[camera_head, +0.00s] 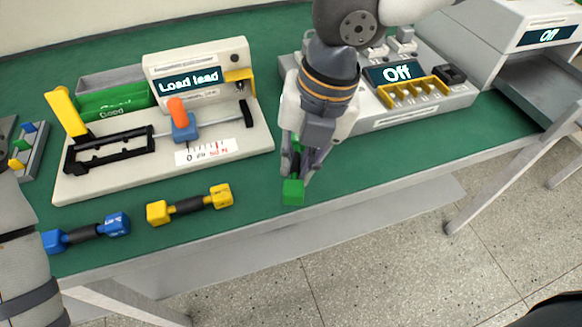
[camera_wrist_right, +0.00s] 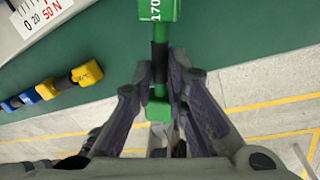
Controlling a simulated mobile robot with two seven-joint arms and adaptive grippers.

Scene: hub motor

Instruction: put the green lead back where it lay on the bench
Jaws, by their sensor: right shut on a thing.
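The green lead has green end blocks and a dark middle; its near block (camera_head: 293,191) shows below my right gripper (camera_head: 300,160) in the head view. In the right wrist view the far block (camera_wrist_right: 158,10) is marked 170, and the dark middle runs down between the fingers of my right gripper (camera_wrist_right: 160,75). That gripper is shut on the lead, over the front of the green-topped bench (camera_head: 255,195). The fingers hide part of the lead. I cannot tell whether it touches the bench. My left arm shows at the left edge, but its gripper is out of view.
A yellow lead (camera_head: 190,204) and a blue lead (camera_head: 87,234) lie left of my right gripper. Behind them stands a tester (camera_head: 230,146) reading "Load lead", with a green bin (camera_head: 115,103). A box (camera_head: 455,95) reading "Off" stands behind right. Bench front right is clear.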

